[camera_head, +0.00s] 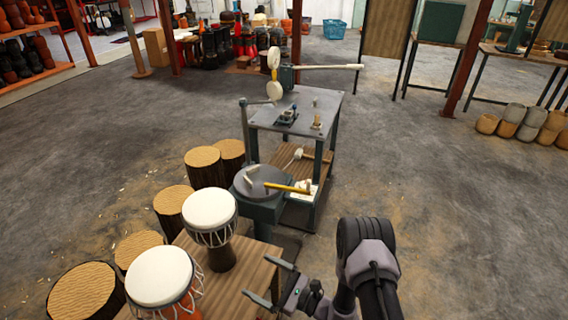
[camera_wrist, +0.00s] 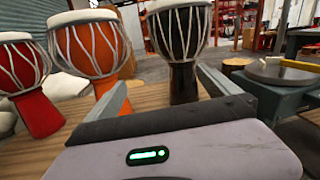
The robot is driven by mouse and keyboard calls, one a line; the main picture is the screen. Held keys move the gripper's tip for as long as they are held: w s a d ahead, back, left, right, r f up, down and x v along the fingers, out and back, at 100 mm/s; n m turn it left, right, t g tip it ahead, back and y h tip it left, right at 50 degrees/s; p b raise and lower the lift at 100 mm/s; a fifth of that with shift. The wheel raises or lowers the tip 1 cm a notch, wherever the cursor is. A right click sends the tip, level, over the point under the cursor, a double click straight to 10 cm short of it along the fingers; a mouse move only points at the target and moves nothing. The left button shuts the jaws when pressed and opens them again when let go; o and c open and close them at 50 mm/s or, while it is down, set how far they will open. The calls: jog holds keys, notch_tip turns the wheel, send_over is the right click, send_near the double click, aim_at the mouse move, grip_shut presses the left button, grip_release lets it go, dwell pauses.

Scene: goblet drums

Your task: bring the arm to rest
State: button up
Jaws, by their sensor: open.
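My gripper (camera_head: 268,285) is at the bottom middle of the head view, over the wooden table (camera_head: 228,284). Its two fingers stand apart with nothing between them. In the wrist view the fingers of my gripper (camera_wrist: 165,88) point toward several goblet drums. A dark goblet drum (camera_head: 211,222) with a white head stands upright on the table, also in the wrist view (camera_wrist: 181,45). An orange goblet drum (camera_head: 163,281) stands nearer, also in the wrist view (camera_wrist: 92,50). A red goblet drum (camera_wrist: 31,85) shows only in the wrist view. My arm bends at the lower right.
A round dark turntable (camera_head: 263,182) with a yellow-handled tool stands behind the table. Behind it is a grey metal workbench (camera_head: 300,112). Several log sections (camera_head: 174,207) stand on the left. The floor (camera_head: 450,220) on the right is clear.

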jog(key=s+a+r+n+g, duration=0.1)
jog(key=s+r+n+g, duration=0.4)
jog(key=r, duration=0.6)
jog(key=s+a+r+n+g, duration=0.15)
jog(key=r+n+g, duration=0.4)
jog(key=r, duration=0.55)
jog(key=s+d+r+n+h, duration=0.6)
jog(key=s+d+r+h, duration=0.25)
jog(key=s, duration=0.35)
jog(key=s+d+r+n+t+h, duration=0.1)
jog(key=s+d+r+t+h, duration=0.1)
jog(key=d, duration=0.3)
jog(key=s+d+r+t+h, duration=0.2)
jog(key=d+t+h, duration=0.2)
jog(key=d+t, duration=0.1)
jog(key=shift+d+n, duration=0.35)
jog(key=shift+t, duration=0.25)
